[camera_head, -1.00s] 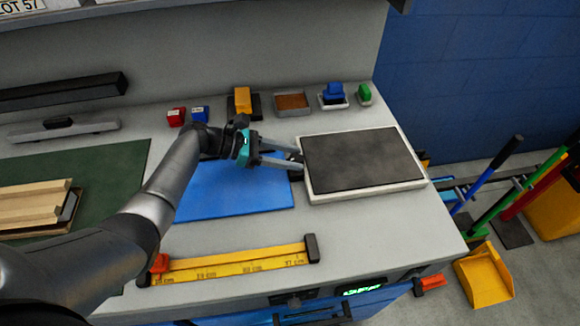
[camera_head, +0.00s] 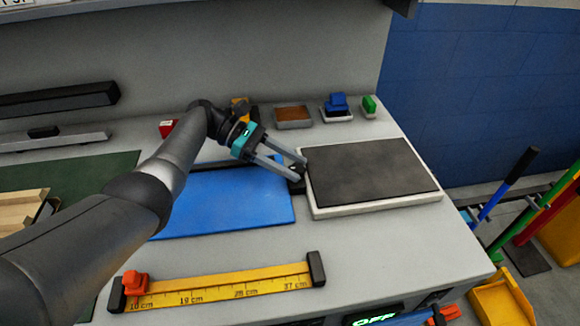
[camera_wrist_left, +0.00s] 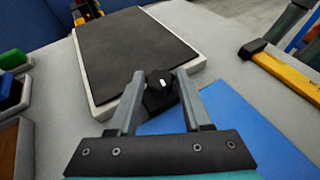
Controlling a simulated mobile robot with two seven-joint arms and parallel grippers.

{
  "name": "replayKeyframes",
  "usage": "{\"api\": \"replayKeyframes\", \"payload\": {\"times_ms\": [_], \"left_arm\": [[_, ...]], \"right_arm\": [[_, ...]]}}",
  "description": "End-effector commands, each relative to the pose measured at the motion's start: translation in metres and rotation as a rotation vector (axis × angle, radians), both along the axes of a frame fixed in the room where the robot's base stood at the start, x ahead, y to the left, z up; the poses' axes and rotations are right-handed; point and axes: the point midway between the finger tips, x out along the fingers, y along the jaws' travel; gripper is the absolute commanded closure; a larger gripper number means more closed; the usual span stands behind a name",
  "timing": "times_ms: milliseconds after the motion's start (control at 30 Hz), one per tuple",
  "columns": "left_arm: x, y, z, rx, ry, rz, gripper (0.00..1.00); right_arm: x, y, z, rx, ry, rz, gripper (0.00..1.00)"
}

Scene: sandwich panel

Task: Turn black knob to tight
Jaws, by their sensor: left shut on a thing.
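The black knob (camera_wrist_left: 158,88) is a small dark block with a white mark on top. It sits at the edge of a white-framed panel with a dark grey face (camera_head: 370,172), which also shows in the left wrist view (camera_wrist_left: 130,45). My left gripper (camera_head: 296,170) has its fingers on either side of the knob and is shut on it; the fingers show at both sides of the knob in the left wrist view (camera_wrist_left: 160,78). In the head view the knob is mostly hidden by the fingers. My right gripper is not in view.
A blue mat (camera_head: 225,205) lies left of the panel. A yellow ruler (camera_head: 220,288) with dark end blocks lies near the front edge. A brown-filled tray (camera_head: 294,117), a blue block (camera_head: 336,103) and a green block (camera_head: 369,105) stand behind the panel.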

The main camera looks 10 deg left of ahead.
Motion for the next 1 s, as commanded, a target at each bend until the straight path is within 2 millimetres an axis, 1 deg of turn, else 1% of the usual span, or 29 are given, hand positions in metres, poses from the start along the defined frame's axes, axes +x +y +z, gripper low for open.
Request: {"api": "replayKeyframes", "payload": {"times_ms": [300, 333, 567, 867, 967, 1000], "left_arm": [[-0.001, -0.001, -0.001, 0.001, 0.003, -0.002, 1.0], [-0.001, -0.001, -0.001, 0.001, 0.003, -0.002, 0.48], [0.0, -0.001, -0.001, 0.001, 0.003, -0.001, 0.22], [0.0, 0.002, 0.001, 0.001, 0.001, 0.0, 0.22], [0.002, 0.013, 0.004, 0.002, 0.001, 0.004, 0.22], [0.002, 0.019, 0.007, 0.002, 0.001, 0.004, 0.22]], "right_arm": [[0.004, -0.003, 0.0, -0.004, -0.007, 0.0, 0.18], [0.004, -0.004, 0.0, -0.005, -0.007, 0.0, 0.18], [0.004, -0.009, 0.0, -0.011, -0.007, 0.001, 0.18], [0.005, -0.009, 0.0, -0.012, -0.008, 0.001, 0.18], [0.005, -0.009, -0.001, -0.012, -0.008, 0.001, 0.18], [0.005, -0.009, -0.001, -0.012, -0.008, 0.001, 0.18]]}}
